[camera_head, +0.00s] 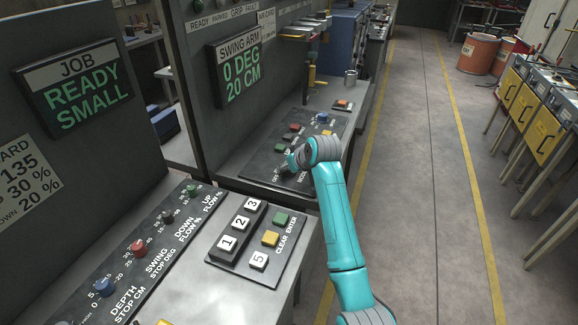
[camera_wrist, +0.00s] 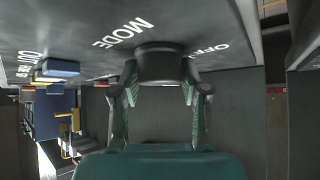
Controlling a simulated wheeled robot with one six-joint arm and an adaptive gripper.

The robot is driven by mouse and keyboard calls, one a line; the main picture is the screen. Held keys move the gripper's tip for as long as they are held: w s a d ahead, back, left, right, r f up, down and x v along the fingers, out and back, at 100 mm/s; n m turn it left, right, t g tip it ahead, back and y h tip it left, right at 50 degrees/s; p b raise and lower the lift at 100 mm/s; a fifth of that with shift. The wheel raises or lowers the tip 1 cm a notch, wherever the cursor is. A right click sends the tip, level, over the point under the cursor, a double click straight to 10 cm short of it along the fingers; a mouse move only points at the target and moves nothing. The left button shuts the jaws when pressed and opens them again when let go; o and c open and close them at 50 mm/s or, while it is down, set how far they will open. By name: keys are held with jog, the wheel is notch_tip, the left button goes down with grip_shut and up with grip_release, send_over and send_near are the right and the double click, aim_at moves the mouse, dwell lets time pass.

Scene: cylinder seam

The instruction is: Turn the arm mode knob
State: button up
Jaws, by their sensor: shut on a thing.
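The arm mode knob (camera_wrist: 160,66) is a dark round knob on a dark panel, between the labels MODE and OFF in the wrist view, where the lettering appears inverted. My gripper (camera_wrist: 161,80) has one finger on each side of the knob and is shut on it. In the head view my gripper (camera_head: 288,165) is at the near part of the far console's control panel (camera_head: 332,144). There the gripper and wrist hide most of the knob, and its exact angle cannot be read.
Red, blue and dark controls sit on the same panel beyond my gripper. A SWING ARM display (camera_head: 241,76) reads 0 DEG, 20 CM. A JOB display (camera_head: 75,87) reads READY SMALL. A nearer console carries a keypad (camera_head: 250,240) and several knobs. The aisle floor (camera_head: 425,200) at right is clear.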

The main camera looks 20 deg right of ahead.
jog(key=m+h, duration=0.2)
jog(key=m, duration=0.1)
jog(key=shift+a+m+h, duration=0.1)
jog(key=shift+m+h, duration=0.3)
jog(key=shift+f+m+h, duration=0.1)
jog(key=shift+m+h, duration=0.6)
jog(key=shift+m, duration=0.2)
jog(key=o, duration=1.1)
jog(key=shift+o, duration=0.2)
jog(key=shift+s+r, duration=0.2)
jog(key=shift+r, duration=0.1)
jog(key=v, duration=1.1)
jog(key=shift+s, duration=0.2)
